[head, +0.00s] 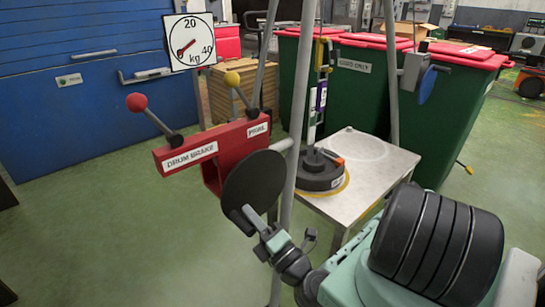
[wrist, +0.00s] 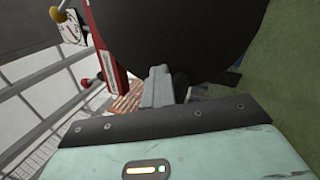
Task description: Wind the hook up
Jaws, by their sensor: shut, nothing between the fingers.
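My gripper (head: 246,216) is shut and empty, at the lower edge of a black disc (head: 252,180) below a red lever box (head: 215,152); I cannot tell whether it touches. In the wrist view its fingers (wrist: 158,86) point at the same disc (wrist: 175,35). A black round weight (head: 318,180) stands on a metal table (head: 385,172), with a small orange-red piece on top. I cannot clearly make out the hook.
A kg dial (head: 189,41) hangs behind the levers, its pointer low. Grey poles (head: 301,90) rise beside the box. Green bins (head: 455,120) stand behind. Green floor is open at left.

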